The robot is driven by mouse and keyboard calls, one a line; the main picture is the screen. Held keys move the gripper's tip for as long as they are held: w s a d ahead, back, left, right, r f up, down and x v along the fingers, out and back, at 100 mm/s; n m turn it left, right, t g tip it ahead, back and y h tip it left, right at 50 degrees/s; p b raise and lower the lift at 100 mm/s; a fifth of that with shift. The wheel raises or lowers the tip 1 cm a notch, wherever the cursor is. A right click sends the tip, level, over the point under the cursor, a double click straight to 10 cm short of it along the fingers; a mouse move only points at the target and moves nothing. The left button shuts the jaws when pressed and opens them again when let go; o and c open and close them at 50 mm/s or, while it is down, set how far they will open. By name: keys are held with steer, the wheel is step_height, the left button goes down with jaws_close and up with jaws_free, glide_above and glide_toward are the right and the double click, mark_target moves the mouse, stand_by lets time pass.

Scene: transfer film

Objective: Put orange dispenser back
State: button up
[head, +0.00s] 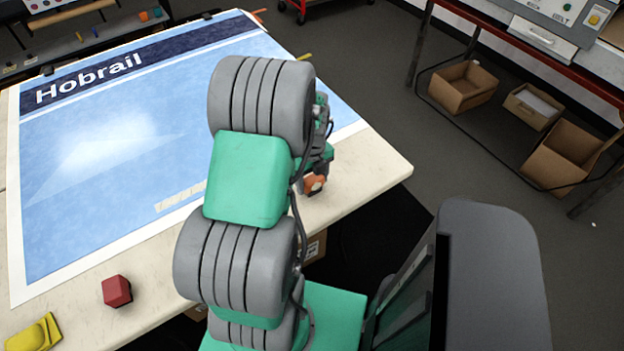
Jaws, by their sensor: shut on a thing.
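The orange dispenser (314,184) shows as a small orange patch with a pale centre just right of my green and grey arm, by the table's right edge. My gripper (318,168) is mostly hidden behind my arm; only dark parts of it show. It is shut on the orange dispenser. I cannot tell whether the dispenser touches the table. A large blue printed sheet reading "Hobrail" (95,165) lies flat on the pale table (375,170).
A dark red block (116,291) and a yellow tool (35,335) lie at the table's near left. Cardboard boxes (463,86) stand on the floor under a red-framed bench at the right. The table's right corner is bare.

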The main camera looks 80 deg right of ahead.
steer(key=shift+f, duration=0.1)
steer(key=shift+f, duration=0.15)
steer(key=o, duration=1.5)
steer(key=shift+c, duration=0.2)
